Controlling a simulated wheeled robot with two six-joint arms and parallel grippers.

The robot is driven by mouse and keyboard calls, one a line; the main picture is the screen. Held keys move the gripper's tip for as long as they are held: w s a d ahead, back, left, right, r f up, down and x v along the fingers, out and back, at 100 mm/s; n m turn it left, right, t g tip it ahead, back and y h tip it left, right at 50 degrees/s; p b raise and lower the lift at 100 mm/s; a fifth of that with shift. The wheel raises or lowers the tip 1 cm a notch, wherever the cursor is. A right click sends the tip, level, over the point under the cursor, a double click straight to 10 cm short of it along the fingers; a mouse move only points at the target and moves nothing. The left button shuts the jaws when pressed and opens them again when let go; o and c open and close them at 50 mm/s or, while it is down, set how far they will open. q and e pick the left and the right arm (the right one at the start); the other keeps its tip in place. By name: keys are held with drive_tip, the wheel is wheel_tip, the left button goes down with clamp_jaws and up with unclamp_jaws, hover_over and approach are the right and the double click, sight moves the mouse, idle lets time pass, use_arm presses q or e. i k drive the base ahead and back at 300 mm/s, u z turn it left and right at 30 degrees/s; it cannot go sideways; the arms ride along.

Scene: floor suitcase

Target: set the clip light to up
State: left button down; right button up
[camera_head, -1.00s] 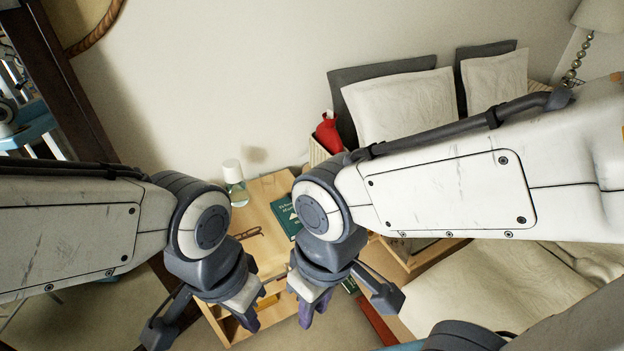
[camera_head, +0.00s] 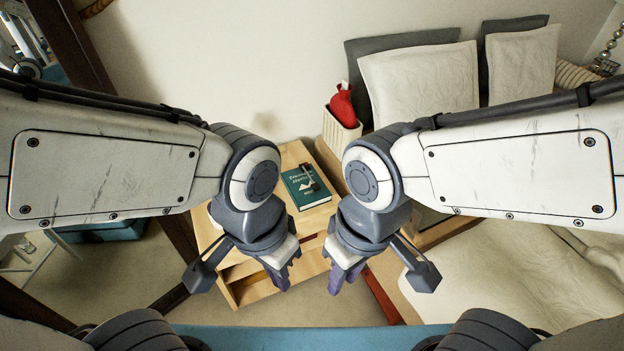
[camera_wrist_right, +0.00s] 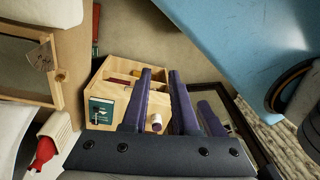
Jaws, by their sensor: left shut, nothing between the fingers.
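A small dark object (camera_head: 309,186), perhaps the clip light, lies on the green book (camera_head: 298,199) on the wooden nightstand (camera_head: 290,157). It is too small to read its setting. The book also shows in the right wrist view (camera_wrist_right: 101,107). My left gripper (camera_head: 281,280) is shut and empty, in front of the nightstand below the book. My right gripper (camera_head: 344,277) hangs beside it, to the right. In the wrist view its purple fingers (camera_wrist_right: 160,75) stand apart with nothing between them. Neither gripper touches the book.
A bed with pillows (camera_head: 420,82) fills the right side. A red bottle (camera_head: 343,105) stands in a pale bin (camera_head: 340,131) beside the nightstand. A dark-framed mirror (camera_head: 75,45) stands at left. A white cylinder (camera_wrist_right: 156,122) shows near the nightstand in the wrist view.

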sight(316, 186)
drive_tip(key=u, duration=0.5)
drive_tip(key=i, duration=1.1)
drive_tip(key=z, duration=0.8)
